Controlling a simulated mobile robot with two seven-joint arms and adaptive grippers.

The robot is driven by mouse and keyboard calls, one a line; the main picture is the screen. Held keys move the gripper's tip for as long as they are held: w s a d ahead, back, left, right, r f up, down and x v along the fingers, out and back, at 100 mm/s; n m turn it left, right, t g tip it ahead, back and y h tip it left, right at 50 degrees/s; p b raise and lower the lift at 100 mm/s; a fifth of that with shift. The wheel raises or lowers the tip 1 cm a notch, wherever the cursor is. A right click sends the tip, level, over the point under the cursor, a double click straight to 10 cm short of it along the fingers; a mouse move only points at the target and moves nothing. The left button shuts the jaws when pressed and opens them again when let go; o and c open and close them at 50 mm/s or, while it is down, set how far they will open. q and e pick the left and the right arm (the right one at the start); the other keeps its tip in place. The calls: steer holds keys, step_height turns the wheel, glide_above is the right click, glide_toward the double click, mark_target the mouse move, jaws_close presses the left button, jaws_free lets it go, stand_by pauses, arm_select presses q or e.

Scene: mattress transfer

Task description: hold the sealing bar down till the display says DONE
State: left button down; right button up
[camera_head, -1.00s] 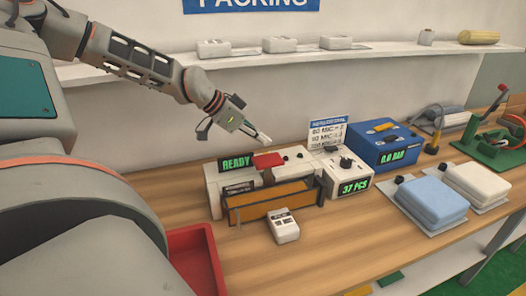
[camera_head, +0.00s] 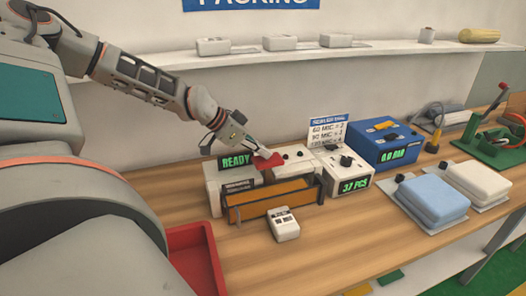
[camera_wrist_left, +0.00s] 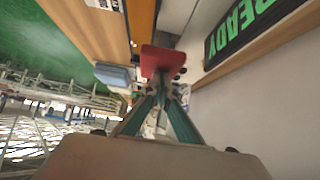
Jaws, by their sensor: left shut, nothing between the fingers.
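The sealer (camera_head: 212,190) is a pale machine on the bench, with a display (camera_head: 235,162) that reads READY in green. A red pad (camera_head: 270,161) sits on top of it, beside the display. An orange-brown bar (camera_head: 275,197) runs along its front. My left gripper (camera_head: 262,152) is shut and empty, its tips at the red pad; I cannot tell whether they touch it. In the left wrist view the red pad (camera_wrist_left: 162,60) lies just beyond the fingertips, and the READY display (camera_wrist_left: 245,28) is at the upper right. My right gripper is not in view.
A small white device (camera_head: 283,226) lies in front of the sealer. A counter box (camera_head: 347,176) reads 37 PCS. A blue box (camera_head: 385,146) stands behind it, and blue (camera_head: 432,200) and white (camera_head: 478,181) packs lie right. A red tray (camera_head: 195,258) is at front left.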

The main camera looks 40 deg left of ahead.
mark_target(261, 160)
arm_select(q)
step_height(261, 160, down, 3)
steer(key=shift+s+r+b, duration=0.1)
steer(key=shift+b, duration=0.6)
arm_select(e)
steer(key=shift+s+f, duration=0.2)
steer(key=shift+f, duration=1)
arm_select(q)
steer(key=shift+s, duration=0.1)
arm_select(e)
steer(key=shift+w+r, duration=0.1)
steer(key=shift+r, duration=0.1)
